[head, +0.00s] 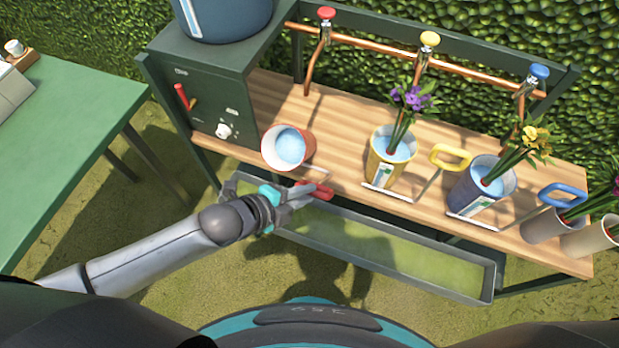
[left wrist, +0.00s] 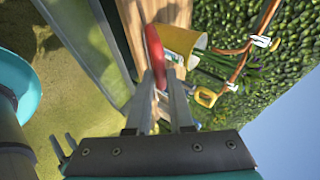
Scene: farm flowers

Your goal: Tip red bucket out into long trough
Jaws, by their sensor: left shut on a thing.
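The red bucket (head: 290,147) is at the left part of the wooden bench, near its front edge. It looks tilted, with its mouth towards the left, and blue water shows inside. My left gripper (head: 308,190) is shut on the bucket's red handle (head: 322,192), in front of the bench edge. The red handle also shows between the fingers in the left wrist view (left wrist: 155,48). The long trough (head: 486,282) is grey metal and runs low along the bench front, below the gripper. Its left part is partly hidden by my arm. My right gripper is not in view.
A yellow bucket (head: 380,172) and a blue bucket (head: 470,195) with flowers stand on the bench. Pale pots (head: 548,226) stand at its right end. A dark green box (head: 205,75) is at its left. Copper pipes with taps (head: 428,40) run behind. A green table (head: 60,170) stands left.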

